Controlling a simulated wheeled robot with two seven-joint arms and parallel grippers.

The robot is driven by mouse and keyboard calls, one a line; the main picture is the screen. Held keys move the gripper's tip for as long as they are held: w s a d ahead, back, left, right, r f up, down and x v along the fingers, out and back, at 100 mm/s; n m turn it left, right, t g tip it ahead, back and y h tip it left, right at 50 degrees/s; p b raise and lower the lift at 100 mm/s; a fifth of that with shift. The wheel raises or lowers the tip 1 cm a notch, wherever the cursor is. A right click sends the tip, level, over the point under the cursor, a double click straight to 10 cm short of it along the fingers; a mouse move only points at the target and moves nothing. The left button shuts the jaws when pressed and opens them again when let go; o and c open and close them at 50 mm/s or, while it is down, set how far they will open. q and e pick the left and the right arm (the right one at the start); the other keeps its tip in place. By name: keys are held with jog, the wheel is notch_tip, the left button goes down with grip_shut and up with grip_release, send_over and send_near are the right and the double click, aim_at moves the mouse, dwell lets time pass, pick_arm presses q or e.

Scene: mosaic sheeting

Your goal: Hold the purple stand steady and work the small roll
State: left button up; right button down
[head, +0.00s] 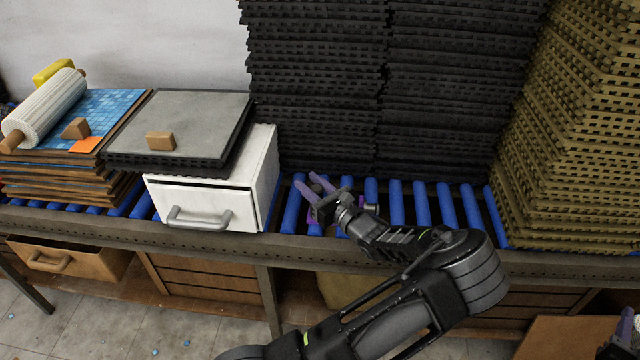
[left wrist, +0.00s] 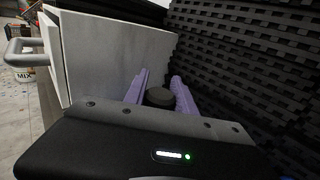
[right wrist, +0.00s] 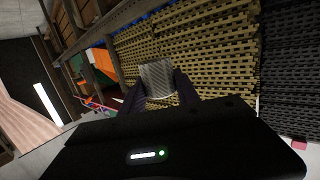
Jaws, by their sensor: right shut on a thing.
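My left gripper (head: 318,187) is over the blue rollers right of the white drawer box. Its purple fingers stand apart on either side of a dark round-topped thing, which also shows between the fingers (left wrist: 160,97) in the left wrist view. Bits of purple (head: 309,217) show below this gripper, perhaps the purple stand; most of it is hidden. My right gripper (right wrist: 157,88) is shut on a pale, finely textured piece (right wrist: 157,76), seen in the right wrist view; it may be the small roll. In the head view only a part of the right gripper shows at the lower right edge.
The white drawer box (head: 268,170) with a grey handle stands left of my left gripper. Tall stacks of black sheets (head: 315,90) rise behind it and tan sheets (head: 570,130) at right. Bare blue rollers (head: 420,205) lie between. A white-covered rolling pin (head: 45,107) lies far left.

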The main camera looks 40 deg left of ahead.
pick_arm(q)
grip_shut()
dwell(0.8)
jog(key=o, duration=0.6)
grip_release()
jog(key=shift+d, duration=0.1)
jog(key=d, duration=0.4)
jog(key=s+d, duration=0.1)
jog(key=d, duration=0.6)
jog(key=shift+s+d, duration=0.35)
jog(key=shift+d, duration=0.05)
